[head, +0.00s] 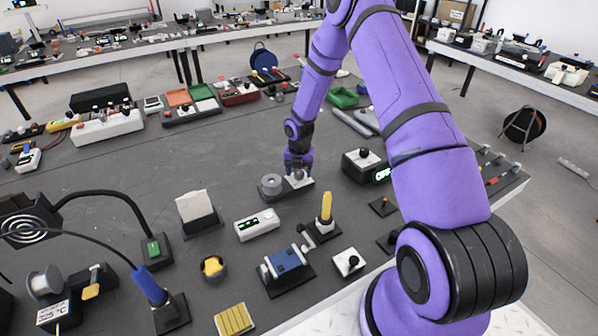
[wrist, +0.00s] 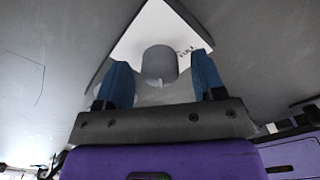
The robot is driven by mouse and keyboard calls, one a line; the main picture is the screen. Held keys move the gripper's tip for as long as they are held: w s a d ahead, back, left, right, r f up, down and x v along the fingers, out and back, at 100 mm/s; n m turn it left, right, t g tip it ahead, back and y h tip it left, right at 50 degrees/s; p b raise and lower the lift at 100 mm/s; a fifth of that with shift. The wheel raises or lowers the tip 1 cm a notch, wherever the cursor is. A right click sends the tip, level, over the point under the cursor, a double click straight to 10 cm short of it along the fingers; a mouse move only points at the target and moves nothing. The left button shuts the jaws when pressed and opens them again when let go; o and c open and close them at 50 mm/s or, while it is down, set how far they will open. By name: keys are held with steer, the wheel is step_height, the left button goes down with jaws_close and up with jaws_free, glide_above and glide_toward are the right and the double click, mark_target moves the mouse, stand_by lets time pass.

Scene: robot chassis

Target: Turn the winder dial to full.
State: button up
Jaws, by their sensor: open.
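The winder (head: 283,190) stands mid-table in the head view, with a grey round spool (head: 271,184) on its left and a pale dial part on its right under my gripper (head: 298,170). In the wrist view the dial is a grey round knob (wrist: 160,64) with a small pale mark, on a white plate (wrist: 150,32). My gripper (wrist: 163,72) is open, with one blue finger on each side of the knob. Gaps show between fingers and knob; contact cannot be told.
A black box with a green display (head: 366,165) stands close to the right of the winder. A white device with a green display (head: 257,224) and an upright yellow lever (head: 326,207) are in front. Bare table lies to the left of the winder.

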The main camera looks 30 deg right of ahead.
steer(key=c, duration=0.9)
